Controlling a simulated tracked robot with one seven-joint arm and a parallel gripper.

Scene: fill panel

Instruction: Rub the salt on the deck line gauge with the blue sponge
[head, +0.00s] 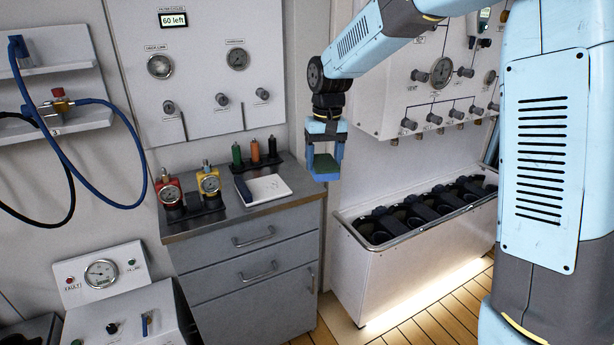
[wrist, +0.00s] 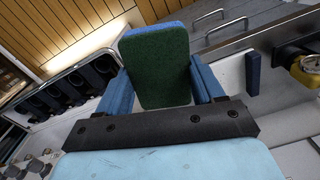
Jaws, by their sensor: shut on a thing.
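My gripper (head: 326,150) is shut on the blue sponge (head: 325,167), held in the air beside the right end of the grey cabinet. In the wrist view the sponge (wrist: 158,72) sits between the two blue fingers, its dark green face showing and a blue edge at the top. The deck line gauge (head: 160,67) appears to be the left round dial on the upper wall panel, under a small label that is hard to read. It is well to the left of and above my gripper. I cannot clearly make out salt on its face.
A second dial (head: 237,59) and several knobs share the panel. The cabinet top holds red (head: 171,193) and yellow (head: 208,184) gauged valves, a white tray (head: 265,189) and a rack of small bottles (head: 255,153). A white bin (head: 385,260) stands right; hoses (head: 75,170) hang left.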

